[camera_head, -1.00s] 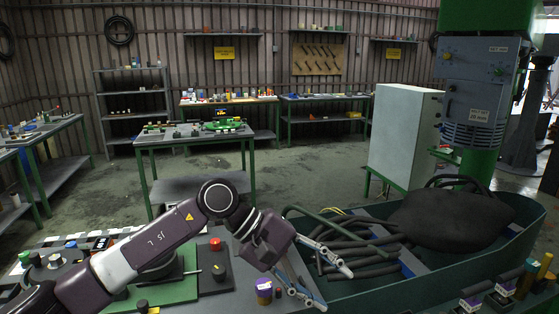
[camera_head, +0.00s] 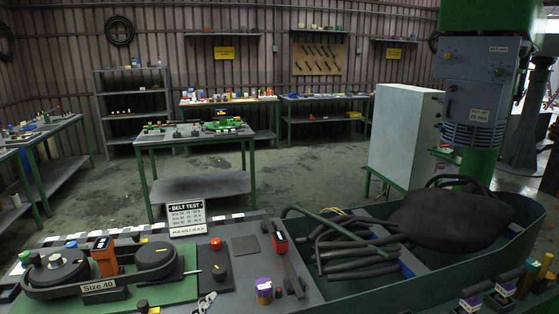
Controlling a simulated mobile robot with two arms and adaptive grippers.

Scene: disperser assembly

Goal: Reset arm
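Only a small piece of a gripper (camera_head: 207,300), pale metal, shows at the bottom edge of the head view, in front of the black block with the red button. It looks like part of my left gripper. The rest is out of frame, so I cannot tell whether it is open or holds anything. My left arm is otherwise out of view. My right gripper is not in view.
A belt test rig with a "Size 40" label (camera_head: 100,287) sits on a green plate at left. A red-button block (camera_head: 216,244), a purple-and-yellow piece (camera_head: 264,291) and a belt test sign (camera_head: 187,217) stand nearby. A green tub (camera_head: 350,297) holds black hoses.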

